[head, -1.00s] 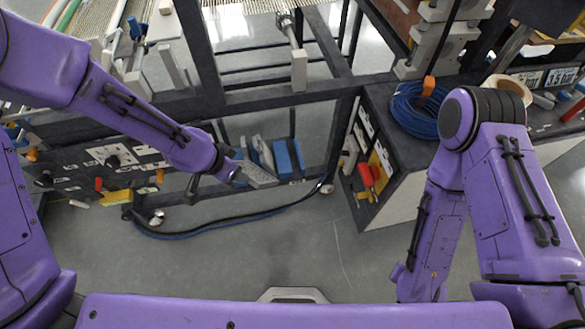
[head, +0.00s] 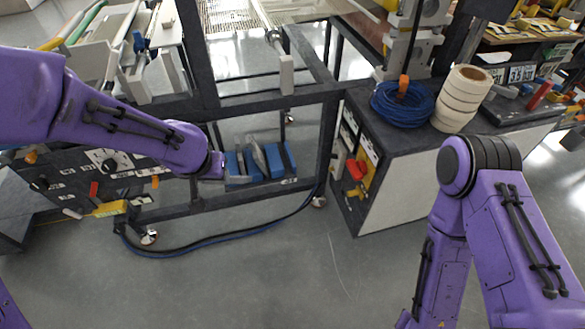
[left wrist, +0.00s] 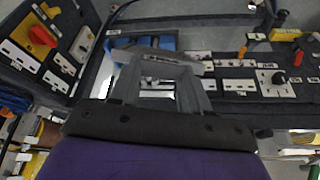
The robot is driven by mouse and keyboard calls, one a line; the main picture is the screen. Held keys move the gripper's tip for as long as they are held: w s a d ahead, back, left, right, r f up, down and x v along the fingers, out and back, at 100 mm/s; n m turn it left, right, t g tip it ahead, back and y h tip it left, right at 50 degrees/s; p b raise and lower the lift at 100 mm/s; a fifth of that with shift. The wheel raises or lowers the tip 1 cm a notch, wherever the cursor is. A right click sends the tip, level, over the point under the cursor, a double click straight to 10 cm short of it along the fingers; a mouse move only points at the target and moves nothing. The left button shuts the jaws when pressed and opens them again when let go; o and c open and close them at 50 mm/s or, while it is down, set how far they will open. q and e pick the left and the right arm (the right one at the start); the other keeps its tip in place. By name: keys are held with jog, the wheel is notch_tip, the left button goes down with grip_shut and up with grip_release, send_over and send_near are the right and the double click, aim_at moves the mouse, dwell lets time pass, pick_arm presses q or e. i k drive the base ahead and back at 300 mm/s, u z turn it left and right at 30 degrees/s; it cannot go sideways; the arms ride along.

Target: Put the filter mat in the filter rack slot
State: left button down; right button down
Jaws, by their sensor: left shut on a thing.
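The blue filter rack (head: 275,160) sits low inside the dark frame, at the middle of the head view. A thin grey slab (head: 258,155) stands tilted among its blue parts. My left gripper (head: 222,166) is at the rack's left side, its fingers mostly hidden by the wrist. In the left wrist view the left gripper (left wrist: 160,85) is shut on the grey filter mat (left wrist: 165,57), held across the fingertips. Blue rack parts (left wrist: 140,43) show just beyond the mat. I cannot tell whether the mat is inside a slot. My right gripper is out of view.
A dark frame post (head: 328,140) stands right of the rack. A cabinet (head: 385,185) with blue cable (head: 402,103) and tape rolls (head: 462,95) is further right. A black hose (head: 215,238) lies on the floor in front; the floor nearer me is clear.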

aim_at(284, 162)
jog(key=z, duration=2.95)
jog(key=k, duration=1.7)
jog(key=u, duration=1.75)
jog(key=i, duration=0.95)
